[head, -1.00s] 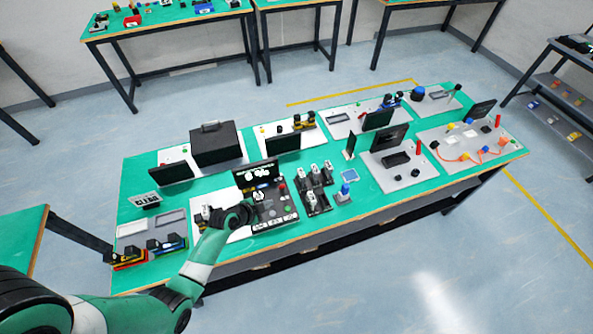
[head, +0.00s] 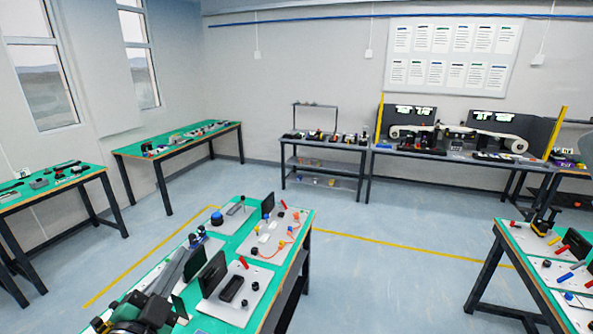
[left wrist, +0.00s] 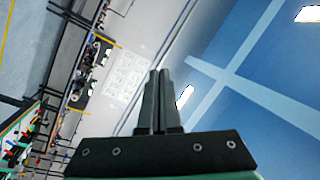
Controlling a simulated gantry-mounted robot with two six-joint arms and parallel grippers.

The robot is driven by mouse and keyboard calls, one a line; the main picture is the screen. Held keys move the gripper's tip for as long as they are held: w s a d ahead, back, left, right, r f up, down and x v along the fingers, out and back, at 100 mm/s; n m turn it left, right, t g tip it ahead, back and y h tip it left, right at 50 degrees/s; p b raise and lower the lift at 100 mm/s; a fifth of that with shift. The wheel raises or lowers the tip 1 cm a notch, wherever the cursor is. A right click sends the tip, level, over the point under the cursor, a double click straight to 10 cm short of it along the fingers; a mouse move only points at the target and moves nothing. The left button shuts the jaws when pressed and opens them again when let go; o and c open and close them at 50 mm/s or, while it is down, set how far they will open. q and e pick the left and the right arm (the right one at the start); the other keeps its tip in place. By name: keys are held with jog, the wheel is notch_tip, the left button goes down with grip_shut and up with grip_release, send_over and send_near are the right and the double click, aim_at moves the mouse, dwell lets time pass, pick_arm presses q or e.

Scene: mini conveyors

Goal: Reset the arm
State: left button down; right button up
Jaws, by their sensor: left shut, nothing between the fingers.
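My left gripper (head: 180,258) is raised over the near green table (head: 262,312) at the lower left of the head view, with the green and black arm below it. In the left wrist view its two dark fingers (left wrist: 158,75) are side by side and closed, with nothing between them. The wrist camera looks tilted past the fingers at the wall and blue ceiling. My right gripper is not in view.
The near table carries white panels, black screens (head: 212,273) and a blue dome (head: 217,218). Two mini conveyors (head: 490,140) stand on the far bench. Another green table (head: 508,262) is at the right. Open floor (head: 400,275) lies between.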

pick_arm(q)
jog(key=s+d+r+n+t+h, duration=0.1)
jog(key=s+d+r+t, duration=0.25)
jog(key=r, duration=0.65)
jog(key=s+d+r+t+h, duration=0.2)
jog(key=s+d+r, duration=0.25)
jog(key=r, duration=0.55)
jog(key=s+a+r+n+t+y, duration=0.1)
jog(key=s+r+n+t, duration=0.2)
jog(key=s+r+n, duration=0.65)
notch_tip(320, 180, up, 13)
jog(key=p, duration=1.5)
jog(key=shift+s+a+m+g, duration=0.2)
jog(key=shift+s+m+g, duration=0.15)
jog(key=shift+m, duration=0.1)
